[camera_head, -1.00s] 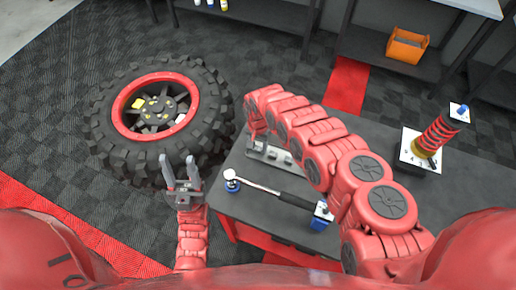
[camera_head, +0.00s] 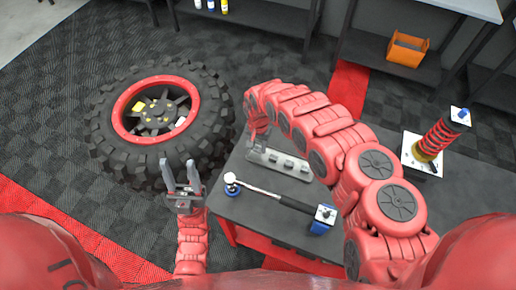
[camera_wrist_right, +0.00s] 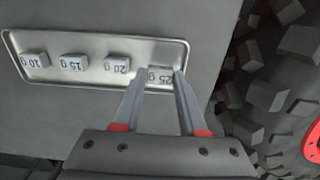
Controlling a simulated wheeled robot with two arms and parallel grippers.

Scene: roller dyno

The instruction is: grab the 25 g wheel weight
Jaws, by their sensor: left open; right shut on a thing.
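The 25 g wheel weight (camera_wrist_right: 160,76) is a small grey block marked "25 g" at one end of a shallow metal tray (camera_wrist_right: 140,49). My right gripper (camera_wrist_right: 161,72) is shut on it, with a finger on each side. The weight appears to be still within the tray. In the head view the tray (camera_head: 268,157) lies on the dark bench, and my right gripper (camera_head: 252,150) reaches down at its left end. My left gripper (camera_head: 181,166) is open and empty, left of the bench.
The tray also holds the 20 g weight (camera_wrist_right: 116,65), 15 g weight (camera_wrist_right: 73,63) and 10 g weight (camera_wrist_right: 34,60).

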